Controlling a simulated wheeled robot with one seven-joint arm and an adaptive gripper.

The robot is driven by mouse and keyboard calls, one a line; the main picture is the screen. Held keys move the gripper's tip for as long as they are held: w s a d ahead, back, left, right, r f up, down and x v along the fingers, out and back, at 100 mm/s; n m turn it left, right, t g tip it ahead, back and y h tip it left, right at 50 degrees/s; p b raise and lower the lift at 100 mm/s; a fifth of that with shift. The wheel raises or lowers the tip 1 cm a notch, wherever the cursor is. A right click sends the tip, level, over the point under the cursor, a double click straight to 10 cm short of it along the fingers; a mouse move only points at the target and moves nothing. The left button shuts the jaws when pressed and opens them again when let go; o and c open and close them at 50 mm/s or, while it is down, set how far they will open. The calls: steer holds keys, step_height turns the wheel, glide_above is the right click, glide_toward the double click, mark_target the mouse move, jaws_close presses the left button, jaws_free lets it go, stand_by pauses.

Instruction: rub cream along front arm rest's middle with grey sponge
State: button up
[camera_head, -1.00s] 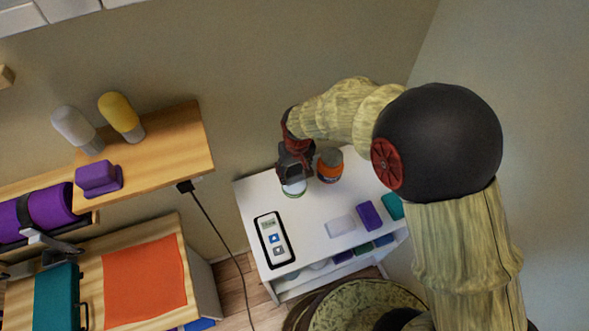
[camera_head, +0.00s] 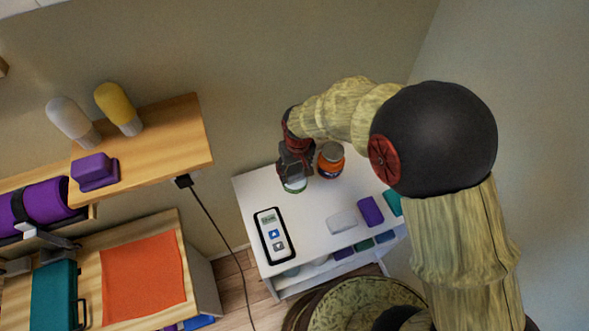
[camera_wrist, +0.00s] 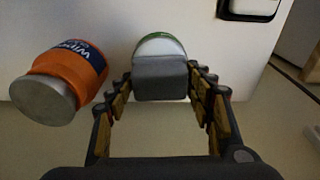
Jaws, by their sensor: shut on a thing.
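My gripper (camera_wrist: 162,88) is shut on the grey sponge (camera_wrist: 160,78), which shows as a dark grey block between the fingers in the wrist view. A round white item with a green rim (camera_wrist: 160,44), perhaps the cream's container, lies just beyond the sponge. It also shows under my gripper (camera_head: 294,164) in the head view (camera_head: 294,186). The sponge overlaps it in the wrist view; I cannot tell whether they touch. I cannot single out the front arm rest with certainty.
An orange wipes tub (camera_head: 331,161) stands close right of my gripper on the white cart (camera_head: 315,208). A black-framed remote (camera_head: 273,236) and white (camera_head: 342,223), purple (camera_head: 370,211) and teal blocks share the top. A wooden shelf (camera_head: 160,150) and hanging cable (camera_head: 222,235) are left.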

mark_target(294, 168)
steer(key=shift+s+f+b, duration=0.1)
steer(key=shift+f+b, duration=0.2)
steer(key=shift+f, duration=0.3)
stand_by(1.3)
steer(key=shift+r+p, duration=2.3)
steer(key=shift+r, duration=1.25)
